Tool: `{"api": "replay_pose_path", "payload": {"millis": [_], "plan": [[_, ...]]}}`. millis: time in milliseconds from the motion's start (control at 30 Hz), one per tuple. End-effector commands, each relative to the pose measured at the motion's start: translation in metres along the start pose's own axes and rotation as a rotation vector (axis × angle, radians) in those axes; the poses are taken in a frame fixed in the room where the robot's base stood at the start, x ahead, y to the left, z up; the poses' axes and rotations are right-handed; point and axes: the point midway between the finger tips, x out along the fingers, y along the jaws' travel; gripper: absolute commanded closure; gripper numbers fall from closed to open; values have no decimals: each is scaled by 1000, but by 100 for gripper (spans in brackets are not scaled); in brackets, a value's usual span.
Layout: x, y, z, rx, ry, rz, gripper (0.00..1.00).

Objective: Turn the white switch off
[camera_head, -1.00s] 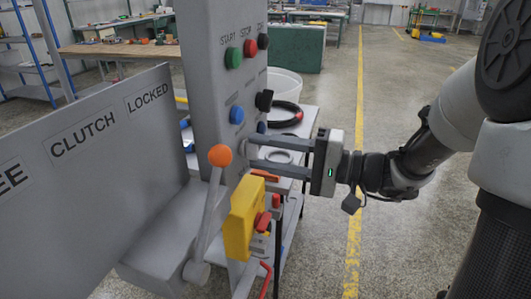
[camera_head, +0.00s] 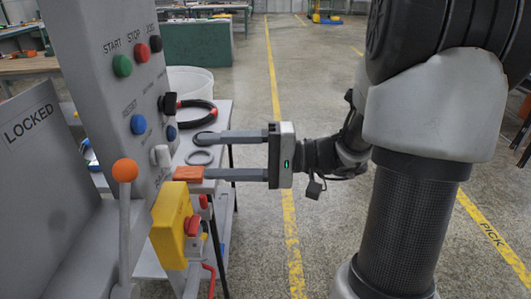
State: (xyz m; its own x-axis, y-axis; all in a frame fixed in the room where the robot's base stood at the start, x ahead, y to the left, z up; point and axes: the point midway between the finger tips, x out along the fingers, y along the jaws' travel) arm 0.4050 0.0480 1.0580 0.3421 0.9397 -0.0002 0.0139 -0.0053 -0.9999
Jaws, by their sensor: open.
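The white switch (camera_head: 161,156) is a small pale knob on the grey control panel (camera_head: 104,85), below the blue buttons and above the yellow box. I cannot tell its position from this view. My gripper (camera_head: 200,156) is open and empty, with its two long grey fingers pointing left toward the panel, one above the other. The fingertips are to the right of the switch and look apart from it. The switch lies at about the height between the two fingers.
A black knob (camera_head: 168,103) and a blue button (camera_head: 138,124) are above the switch. A yellow box (camera_head: 175,228) with a red button is below. An orange-topped lever (camera_head: 125,170) stands in front. An orange block (camera_head: 188,174) is near the lower fingertip. The floor to the right is clear.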

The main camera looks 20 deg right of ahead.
Motion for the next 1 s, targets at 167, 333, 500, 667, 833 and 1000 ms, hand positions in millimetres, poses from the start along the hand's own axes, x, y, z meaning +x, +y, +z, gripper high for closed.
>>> {"api": "replay_pose_path", "payload": {"millis": [167, 333, 500, 667, 833, 1000], "plan": [[-45, -1, -1, 0, 4, 0, 44], [-77, 0, 0, 0, 3, 0, 44], [-93, 0, 0, 0, 0, 0, 44], [-97, 0, 0, 0, -1, 0, 44], [-97, 0, 0, -1, -1, 0, 44], [-97, 0, 0, -1, -1, 0, 44]]}}
